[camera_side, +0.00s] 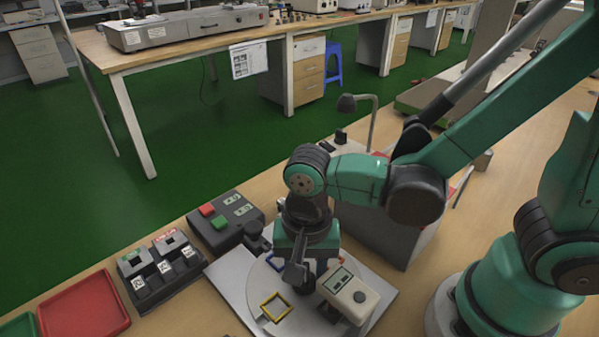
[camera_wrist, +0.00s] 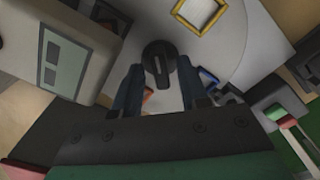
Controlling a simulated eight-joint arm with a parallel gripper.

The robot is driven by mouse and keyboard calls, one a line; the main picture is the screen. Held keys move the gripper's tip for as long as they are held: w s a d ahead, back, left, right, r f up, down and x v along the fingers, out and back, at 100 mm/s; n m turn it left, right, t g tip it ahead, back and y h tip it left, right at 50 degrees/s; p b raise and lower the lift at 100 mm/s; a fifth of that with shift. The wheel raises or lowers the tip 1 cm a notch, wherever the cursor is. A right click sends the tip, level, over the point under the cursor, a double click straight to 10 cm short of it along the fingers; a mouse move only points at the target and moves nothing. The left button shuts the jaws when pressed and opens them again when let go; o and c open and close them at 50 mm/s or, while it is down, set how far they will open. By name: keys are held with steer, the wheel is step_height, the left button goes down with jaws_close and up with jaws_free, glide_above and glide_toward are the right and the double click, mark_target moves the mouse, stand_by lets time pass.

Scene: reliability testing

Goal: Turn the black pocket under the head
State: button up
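A pale round turntable (camera_side: 252,293) carries coloured square pockets. The yellow pocket (camera_side: 275,307) is at its front; the blue pocket (camera_side: 276,262) is at its back left. A dark shape (camera_side: 328,312), possibly the black pocket, is partly hidden beside the beige box with a display (camera_side: 350,296). I cannot tell which part is the head. My gripper (camera_side: 303,280) points down over the turntable. In the wrist view its two fingers (camera_wrist: 158,86) are apart, with a black knob (camera_wrist: 158,52) showing between and ahead of their tips; contact is unclear.
A dark box with red and green buttons (camera_side: 225,222) and a block with labelled switches (camera_side: 162,268) stand left of the turntable. A red tray (camera_side: 85,305) lies farther left. A grey box (camera_side: 390,240) and a curved lamp-like stand (camera_side: 372,125) are behind my gripper.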

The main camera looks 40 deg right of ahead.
steer(key=shift+r, duration=2.25)
steer(key=shift+w+d+r, duration=0.2)
steer(key=shift+d, duration=0.1)
steer(key=w+d+r+n+t, duration=0.2)
steer(key=d+n+t, duration=0.1)
steer(key=d+n, duration=0.1)
steer(key=w+d+r+n+t, duration=0.1)
steer(key=d+r+n+t, duration=0.2)
steer(key=d, duration=0.4)
steer(key=shift+w+d+n+t, duration=0.2)
steer(key=shift+w+n+t, duration=0.3)
steer(key=shift+n, duration=0.5)
steer(key=shift+s, duration=0.1)
